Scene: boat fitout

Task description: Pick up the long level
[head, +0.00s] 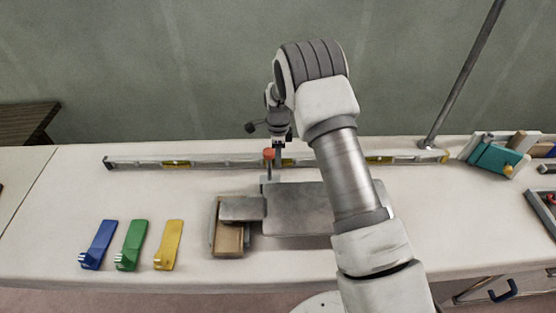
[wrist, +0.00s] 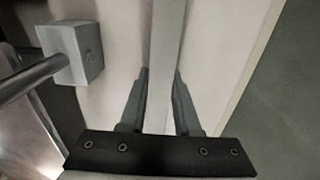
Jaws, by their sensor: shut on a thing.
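The long level (head: 215,161) is a pale grey bar with yellow vial windows. It runs left to right along the back of the white bench, by the green wall. My gripper (head: 279,146) comes down on it left of its middle. In the wrist view my gripper (wrist: 161,100) has one finger on each side of the level (wrist: 165,45) and is shut on it. I cannot tell whether the level touches the bench. My arm hides part of its right half.
A red-topped post (head: 268,154) stands just in front of the level, close to my gripper. A grey metal plate (head: 298,207) and a small open box (head: 229,241) lie in front. Blue (head: 98,245), green (head: 132,245) and yellow (head: 168,245) pieces lie left. A slanted pole (head: 465,72) rises at right.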

